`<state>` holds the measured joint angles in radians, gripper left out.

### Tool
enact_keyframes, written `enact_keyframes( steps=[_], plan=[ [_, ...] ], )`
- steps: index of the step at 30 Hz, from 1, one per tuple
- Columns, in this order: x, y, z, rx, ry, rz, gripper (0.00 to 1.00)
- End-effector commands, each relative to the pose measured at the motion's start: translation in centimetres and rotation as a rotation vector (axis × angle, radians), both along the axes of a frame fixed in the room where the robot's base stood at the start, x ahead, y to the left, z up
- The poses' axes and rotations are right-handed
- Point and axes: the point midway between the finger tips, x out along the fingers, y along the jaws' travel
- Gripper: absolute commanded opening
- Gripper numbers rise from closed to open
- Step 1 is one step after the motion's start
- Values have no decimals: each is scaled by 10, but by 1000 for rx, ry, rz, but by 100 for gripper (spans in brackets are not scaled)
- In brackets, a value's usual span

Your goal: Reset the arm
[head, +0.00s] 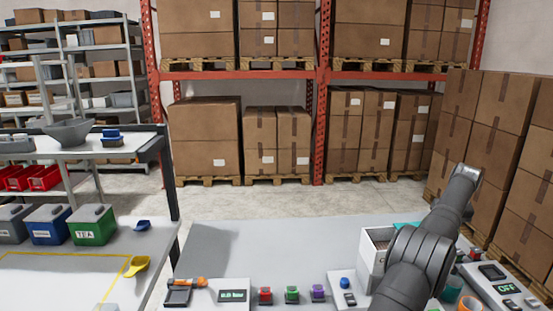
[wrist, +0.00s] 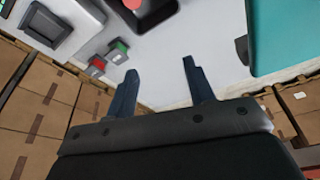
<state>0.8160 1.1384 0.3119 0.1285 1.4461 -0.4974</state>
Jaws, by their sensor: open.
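My gripper (wrist: 160,66) is open in the wrist view, with two dark fingers apart and nothing between them. The pale table top shows beyond the fingertips, and boxes show beneath its edge. In the head view my dark arm rises over the right end of the grey table (head: 240,245). I cannot make out the fingers in that view.
Near the arm are a white open box (head: 372,262) and a unit reading "OFF" (head: 505,289). Red (head: 265,295), green (head: 292,294) and purple (head: 318,292) pieces line the front. Stacked cartons (head: 490,130) stand close at right. The table's middle is clear.

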Motion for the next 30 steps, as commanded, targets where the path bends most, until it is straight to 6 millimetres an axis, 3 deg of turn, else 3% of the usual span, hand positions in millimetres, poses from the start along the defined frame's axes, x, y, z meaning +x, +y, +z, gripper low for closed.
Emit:
enact_keyframes(
  steps=[15, 30],
  plan=[
    [71, 71, 27, -2, -5, -25, 49],
    [112, 162, 27, 3, -1, -26, 49]
  ],
)
